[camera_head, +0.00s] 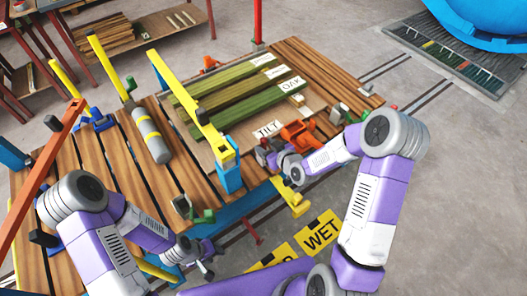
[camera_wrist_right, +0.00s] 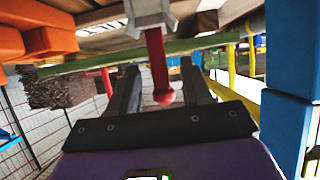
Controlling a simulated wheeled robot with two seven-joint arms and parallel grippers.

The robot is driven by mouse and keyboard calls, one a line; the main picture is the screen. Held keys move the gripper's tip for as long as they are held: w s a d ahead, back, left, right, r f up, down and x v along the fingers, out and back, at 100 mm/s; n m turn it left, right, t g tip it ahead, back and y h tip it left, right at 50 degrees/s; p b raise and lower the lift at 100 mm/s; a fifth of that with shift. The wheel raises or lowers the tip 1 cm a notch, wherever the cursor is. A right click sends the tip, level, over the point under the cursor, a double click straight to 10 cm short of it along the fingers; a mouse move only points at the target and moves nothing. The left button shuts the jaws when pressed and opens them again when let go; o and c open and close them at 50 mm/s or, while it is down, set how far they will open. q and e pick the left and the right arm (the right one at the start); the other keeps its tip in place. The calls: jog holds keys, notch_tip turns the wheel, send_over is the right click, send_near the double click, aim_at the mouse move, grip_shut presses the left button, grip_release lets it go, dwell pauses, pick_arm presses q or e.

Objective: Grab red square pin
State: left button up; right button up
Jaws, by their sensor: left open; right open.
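A red pin (camera_wrist_right: 158,65) hangs down from a grey fitting (camera_wrist_right: 150,15) in the right wrist view, with a rounded knob at its lower end. My right gripper (camera_wrist_right: 160,85) is open, with one dark finger on each side of the pin; I cannot tell if either touches it. In the head view my right gripper (camera_head: 268,155) is at the near edge of the wooden table, beside an orange clamp (camera_head: 298,133), and I cannot make out the pin there. My left gripper (camera_head: 203,259) is open and empty near the table's front edge.
A blue post (camera_head: 230,178) with a yellow bar stands left of my right gripper. Green boards (camera_head: 240,90) and a grey cylinder (camera_head: 150,135) lie on the slatted table (camera_head: 120,190). Another red piece (camera_head: 252,232) hangs below the front edge.

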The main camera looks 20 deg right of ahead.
jog(key=shift+w+a+f, duration=0.1)
jog(key=shift+w, duration=0.15)
grip_shut()
